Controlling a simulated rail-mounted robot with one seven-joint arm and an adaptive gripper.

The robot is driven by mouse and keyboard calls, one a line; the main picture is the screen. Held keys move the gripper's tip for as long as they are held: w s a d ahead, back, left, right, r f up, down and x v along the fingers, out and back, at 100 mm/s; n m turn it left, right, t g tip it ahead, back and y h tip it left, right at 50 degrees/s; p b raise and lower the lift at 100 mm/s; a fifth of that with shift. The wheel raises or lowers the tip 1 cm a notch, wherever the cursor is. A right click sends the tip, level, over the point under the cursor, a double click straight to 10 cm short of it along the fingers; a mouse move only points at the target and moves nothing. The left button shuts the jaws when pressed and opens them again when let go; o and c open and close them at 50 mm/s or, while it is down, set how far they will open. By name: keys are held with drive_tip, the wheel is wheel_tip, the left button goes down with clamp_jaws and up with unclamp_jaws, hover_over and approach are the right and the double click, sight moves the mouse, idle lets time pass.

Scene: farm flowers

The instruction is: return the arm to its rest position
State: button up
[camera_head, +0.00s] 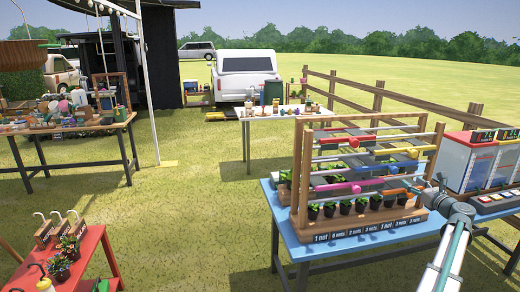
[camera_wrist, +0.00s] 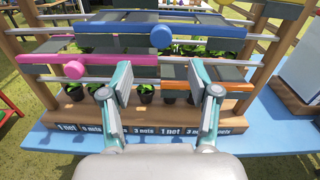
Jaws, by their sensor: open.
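My gripper (camera_wrist: 158,98) is open and empty in the wrist view, its two teal-and-grey fingers spread apart. It is in front of the wooden rack (camera_wrist: 34,68), with the row of small potted plants and the number labels behind and below the fingers. In the head view my arm (camera_head: 452,250) reaches up from the lower right to the right side of the rack (camera_head: 298,180). The fingers are too small to make out clearly there. The rack holds coloured sliding pieces, among them a pink one (camera_head: 340,188), on horizontal rails.
The rack stands on a blue table (camera_head: 360,243). Boxes with red and blue fronts (camera_head: 479,160) stand to its right, close to my arm. A red table (camera_head: 95,250) with pots is at the lower left. Open grass (camera_head: 190,225) lies between the tables.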

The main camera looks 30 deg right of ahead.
drive_tip(key=w+a+f+n+g+y, duration=0.1)
drive_tip(key=a+f+n+g+y, duration=0.15)
drive_tip(key=a+f+n, duration=0.65)
drive_tip(key=w+a+f+n+g+y, duration=0.1)
drive_tip(key=a+f+n+g, duration=0.3)
drive_tip(key=f, duration=0.9)
drive_tip(key=a+f+n+g+y, duration=0.25)
drive_tip(key=a+f+n, duration=0.25)
drive_tip(key=a+f, duration=0.75)
drive_tip(key=a+f+n+g+y, duration=0.1)
drive_tip(key=a+f+n+g, duration=0.35)
drive_tip(key=a+f, duration=0.8)
drive_tip(key=s+a+f+n+g, duration=0.2)
drive_tip(key=s+a+f+n, duration=0.25)
drive_tip(key=a, duration=0.55)
drive_tip(key=s+a+f+n+g, duration=0.3)
drive_tip(key=s+a, duration=0.2)
drive_tip(key=a, duration=0.5)
drive_tip(key=s+a+f+n+g+h, duration=0.1)
drive_tip(key=s+a+f+n+g, duration=0.1)
drive_tip(key=s+a, duration=0.7)
drive_tip(key=s+a+f+n+g+h, duration=0.1)
drive_tip(key=s+a+f+n+g, duration=0.2)
drive_tip(key=s+a+n, duration=0.3)
drive_tip(key=s+a+f, duration=0.1)
drive_tip(key=s+a, duration=0.2)
drive_tip(key=s, duration=0.2)
drive_tip(key=shift+s+a+f+g, duration=0.25)
drive_tip(key=shift+s+a+g, duration=0.1)
drive_tip(key=shift+a, duration=0.05)
